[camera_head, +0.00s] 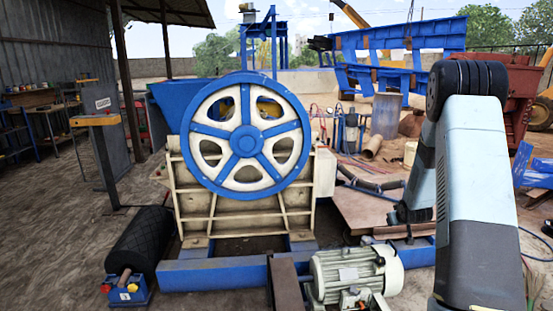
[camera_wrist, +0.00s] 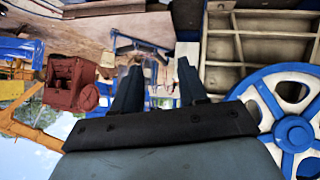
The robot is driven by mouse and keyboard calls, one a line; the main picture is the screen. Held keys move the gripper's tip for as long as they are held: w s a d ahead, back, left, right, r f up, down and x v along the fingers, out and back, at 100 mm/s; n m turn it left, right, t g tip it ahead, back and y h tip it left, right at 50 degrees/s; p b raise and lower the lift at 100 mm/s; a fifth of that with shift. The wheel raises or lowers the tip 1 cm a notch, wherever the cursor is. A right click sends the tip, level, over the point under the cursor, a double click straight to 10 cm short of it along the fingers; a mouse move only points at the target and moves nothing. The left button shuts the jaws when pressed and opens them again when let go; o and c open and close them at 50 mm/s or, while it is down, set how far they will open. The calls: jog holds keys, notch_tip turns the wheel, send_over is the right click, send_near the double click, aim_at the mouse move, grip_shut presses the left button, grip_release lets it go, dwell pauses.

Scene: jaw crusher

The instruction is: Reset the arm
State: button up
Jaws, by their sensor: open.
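My arm stands at the right of the head view, bent over at a dark upper joint, with its lower end beside the jaw crusher. My gripper (camera_wrist: 158,68) shows in the wrist view with two dark fingers apart and nothing between them. The jaw crusher (camera_head: 245,205) has a cream ribbed body and a large blue and white flywheel (camera_head: 246,141). The flywheel also shows at the right edge of the wrist view (camera_wrist: 295,133). That view looks upside down. In the head view the fingers are hard to make out.
A black roller (camera_head: 138,240) and a small blue box (camera_head: 128,291) lie at left. Blue steel frames (camera_head: 400,50) stand at the back.

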jog(key=s+a+r+g, duration=0.1)
jog(key=s+a+r, duration=0.35)
jog(key=r, duration=0.35)
jog(key=s+a+r+m, duration=0.1)
jog(key=s+a+r, duration=0.2)
jog(key=s+r, duration=0.4)
jog(key=s+a+r+g, duration=0.1)
jog(key=s+a+r, duration=0.3)
jog(key=r, duration=0.5)
jog(key=s+a+r, duration=0.2)
jog(key=s+a, duration=0.1)
jog(key=s, duration=0.6)
jog(key=s+a+r+g+y, duration=0.1)
jog(key=s+a+r, duration=0.2)
jog(key=s, duration=0.7)
jog(key=s+a+r+y, duration=0.1)
jog(key=s+a+r, duration=0.2)
jog(key=s, duration=0.7)
jog(key=shift+s+a+g, duration=0.15)
jog(key=shift+a+g, duration=0.25)
jog(key=shift+a, duration=0.7)
jog(key=shift+c, duration=0.4)
